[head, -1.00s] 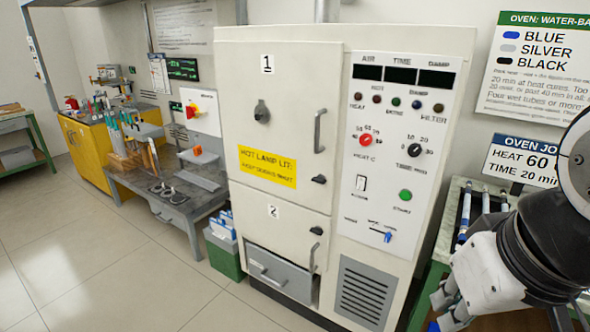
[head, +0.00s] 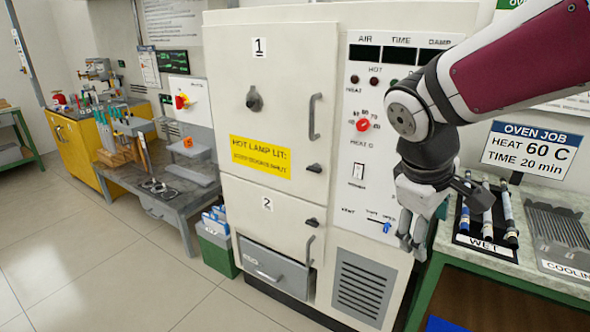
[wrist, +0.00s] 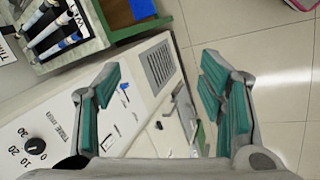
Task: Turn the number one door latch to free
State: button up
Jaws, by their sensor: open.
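The oven's number one door (head: 285,60) is the large upper cream door, and it is closed. Its small black latch (head: 314,168) is at the lower right of the door, below the grey handle (head: 315,117). A similar black latch (head: 312,222) is on the number two door (head: 270,205) below. My gripper (head: 437,215) is open and empty, in front of the right side of the control panel, right of both latches. In the wrist view my gripper (wrist: 160,100) has its teal-padded fingers spread. A small dark latch (wrist: 158,126) shows between them; I cannot tell which door's it is.
The panel has a red dial (head: 362,125), a switch and a blue slider (head: 387,227) near my gripper. A bench at right holds dark-ended tubes (head: 487,210) and a cooling rack (head: 560,230). A grey drawer (head: 270,270) is below door two. The floor at left is clear.

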jog(key=w+f+n+h+b, duration=0.25)
jog(key=w+f+n, duration=0.2)
jog(key=w, duration=0.65)
jog(key=n+t+h+b, duration=0.5)
jog(key=n+t, duration=0.7)
jog(key=n, duration=0.6)
send_near(312, 170)
jog(key=shift+y, duration=0.45)
jog(key=b+x, duration=0.1)
jog(key=x, duration=0.5)
jog(key=b+x, duration=0.1)
jog(key=x, duration=0.2)
jog(key=shift+w+d+r+b, duration=0.1)
jog(key=shift+d+r+b, duration=0.2)
jog(key=shift+d+b, duration=0.05)
jog(key=c, duration=1.2)
